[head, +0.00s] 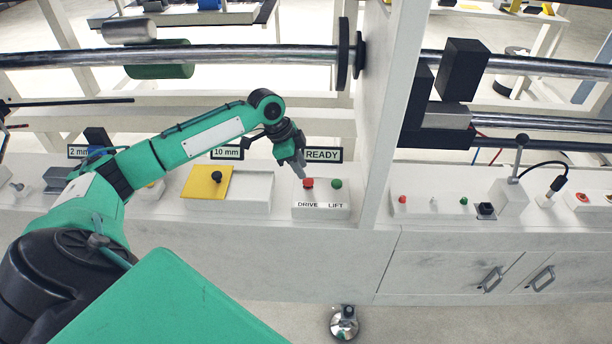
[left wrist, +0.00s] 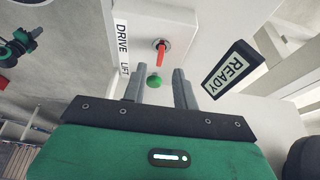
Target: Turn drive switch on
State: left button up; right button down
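The drive switch (head: 308,183) is a red knob above the DRIVE label on a white box (head: 321,211). In the left wrist view the switch (left wrist: 161,52) shows as a red lever on a round metal base, beyond my fingertips. The green LIFT control (head: 337,184) sits beside it; in the left wrist view the green knob (left wrist: 154,80) appears between my fingers. My left gripper (head: 300,172) hangs just above the drive switch; its two fingers (left wrist: 158,80) are apart with nothing held. Whether it touches the switch cannot be told. My right gripper is not in view.
A READY sign (head: 322,155) stands behind the box, close to my left gripper. A white upright post (head: 387,120) rises right of it. A yellow plate (head: 207,182) with a black knob lies left. More controls (head: 432,202) line the right counter.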

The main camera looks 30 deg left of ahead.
aim_at(308, 179)
pick_arm(q)
jog(key=shift+x, duration=2.2)
jog(key=shift+c, duration=0.2)
grip_shut()
